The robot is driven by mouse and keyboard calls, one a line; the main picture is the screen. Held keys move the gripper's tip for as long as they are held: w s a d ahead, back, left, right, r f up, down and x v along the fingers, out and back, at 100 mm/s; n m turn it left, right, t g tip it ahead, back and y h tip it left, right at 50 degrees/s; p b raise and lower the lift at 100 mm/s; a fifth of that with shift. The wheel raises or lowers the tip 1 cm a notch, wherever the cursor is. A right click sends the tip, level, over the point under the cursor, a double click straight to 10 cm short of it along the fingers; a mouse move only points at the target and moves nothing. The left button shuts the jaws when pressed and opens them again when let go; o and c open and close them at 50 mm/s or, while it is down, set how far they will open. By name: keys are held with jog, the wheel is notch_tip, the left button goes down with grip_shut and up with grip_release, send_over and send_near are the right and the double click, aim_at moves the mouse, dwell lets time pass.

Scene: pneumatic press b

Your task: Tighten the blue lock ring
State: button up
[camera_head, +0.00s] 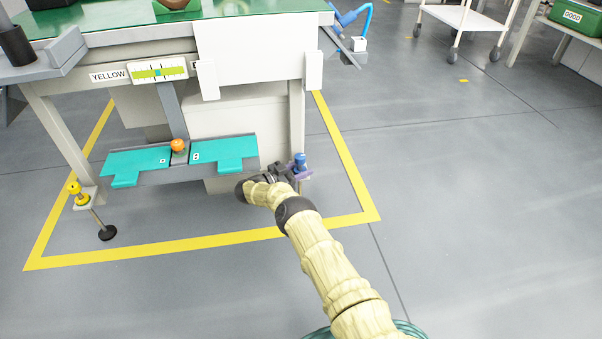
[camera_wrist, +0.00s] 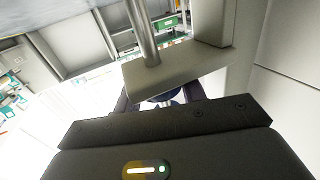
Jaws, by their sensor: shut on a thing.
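The blue lock ring (camera_head: 300,167) is at the machine's right front foot, under a blue knob (camera_head: 300,158). My gripper (camera_head: 292,175) reaches it from below left and is shut around it. In the wrist view, both dark fingers (camera_wrist: 160,98) stand on either side of a dark bluish part (camera_wrist: 168,99) at the edge of a beige foot bracket (camera_wrist: 180,75). Most of the ring is hidden by the bracket and my gripper body. A metal rod (camera_wrist: 143,35) rises from the bracket in that view.
The press frame (camera_head: 297,110) stands close beside my gripper. Two teal pedals (camera_head: 225,150) with an orange knob (camera_head: 178,145) lie to the left. A yellow foot adjuster (camera_head: 75,188) is at the far left. Yellow floor tape (camera_head: 345,150) surrounds the machine.

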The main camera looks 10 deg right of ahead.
jog(key=shift+r, duration=0.15)
jog(key=o, duration=1)
jog(key=shift+p+v, duration=0.3)
jog(key=shift+v, duration=8.4)
